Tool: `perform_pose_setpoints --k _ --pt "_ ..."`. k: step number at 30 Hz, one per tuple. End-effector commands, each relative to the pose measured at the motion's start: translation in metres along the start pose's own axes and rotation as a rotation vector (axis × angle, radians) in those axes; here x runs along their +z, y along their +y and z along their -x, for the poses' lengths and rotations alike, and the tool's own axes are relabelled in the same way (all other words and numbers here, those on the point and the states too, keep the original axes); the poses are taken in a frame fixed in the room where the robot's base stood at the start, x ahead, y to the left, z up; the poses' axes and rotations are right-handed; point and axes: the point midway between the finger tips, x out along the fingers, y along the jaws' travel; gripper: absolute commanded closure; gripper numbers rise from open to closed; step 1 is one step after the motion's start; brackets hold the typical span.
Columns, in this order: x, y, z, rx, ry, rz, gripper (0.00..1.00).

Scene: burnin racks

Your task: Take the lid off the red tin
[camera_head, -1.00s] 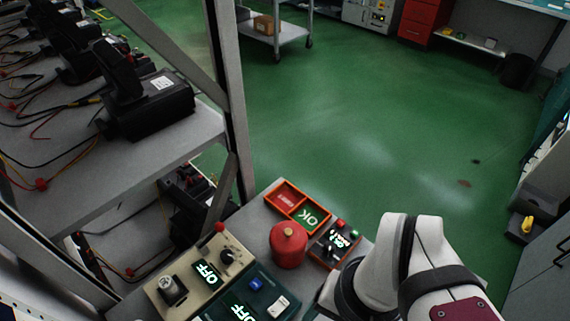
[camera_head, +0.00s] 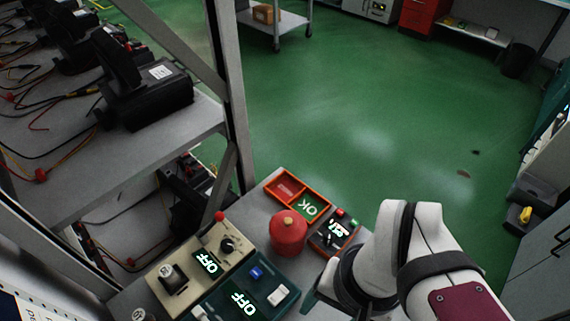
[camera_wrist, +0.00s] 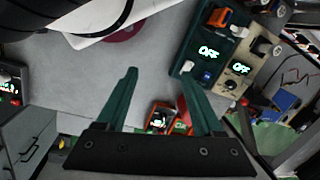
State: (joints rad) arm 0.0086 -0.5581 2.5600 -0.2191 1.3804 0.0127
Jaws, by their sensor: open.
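The red tin (camera_head: 289,238) stands upright on the grey bench top. Its red lid (camera_head: 284,220) is on, with a small tan knob on top. In the wrist view only a bit of the red tin (camera_wrist: 183,121) shows, mostly hidden behind the right finger. My gripper (camera_wrist: 157,76) has two teal fingers spread apart with nothing between them. It is apart from the tin. In the head view my arm stands to the right of the tin, and only a teal part of the gripper shows low beside it.
A beige switch box (camera_head: 190,272) and a teal switch box (camera_head: 262,290) stand left and in front of the tin. An orange tray (camera_head: 318,201) lies behind it. A small orange-edged device (camera_head: 347,226) sits close at its right. A metal rack rises at left.

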Motion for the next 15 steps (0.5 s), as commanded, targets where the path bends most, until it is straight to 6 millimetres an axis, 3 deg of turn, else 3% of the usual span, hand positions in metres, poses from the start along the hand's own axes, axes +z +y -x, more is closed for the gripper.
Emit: perform_pose_setpoints --k 3,5,13,15 --pt "0.000 0.000 0.000 0.000 0.000 0.000 0.33" --pt "0.000 0.000 0.000 0.000 0.000 0.000 0.42" --pt "-0.002 -0.001 0.001 0.001 0.000 0.016 0.42" --pt "-0.015 -0.010 0.010 0.012 0.001 0.152 0.42"
